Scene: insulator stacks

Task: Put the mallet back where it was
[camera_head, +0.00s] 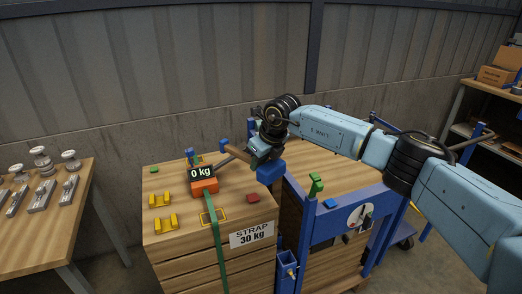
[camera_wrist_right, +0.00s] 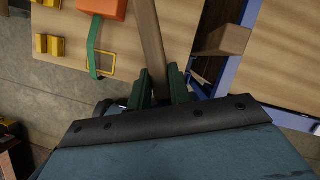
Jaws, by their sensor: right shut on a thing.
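My right gripper (camera_head: 256,158) is above the back right part of the wooden crate top (camera_head: 180,226), in the head view. In the right wrist view its green fingers (camera_wrist_right: 163,88) are closed around a long wooden handle, the mallet (camera_wrist_right: 152,42). The handle also shows in the head view (camera_head: 230,156), running left from the fingers toward the back of the orange 0 kg gauge (camera_head: 204,187). The handle leaves the top of the wrist view, and I cannot make out the mallet head clearly. My left gripper is not in view.
A green strap (camera_head: 214,228) runs from the gauge over the crate's front. Yellow brackets (camera_head: 164,223) and a red block (camera_head: 253,198) lie on the crate top. A blue-framed cart (camera_head: 334,226) stands to the right. A table with insulators (camera_head: 41,159) is at left.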

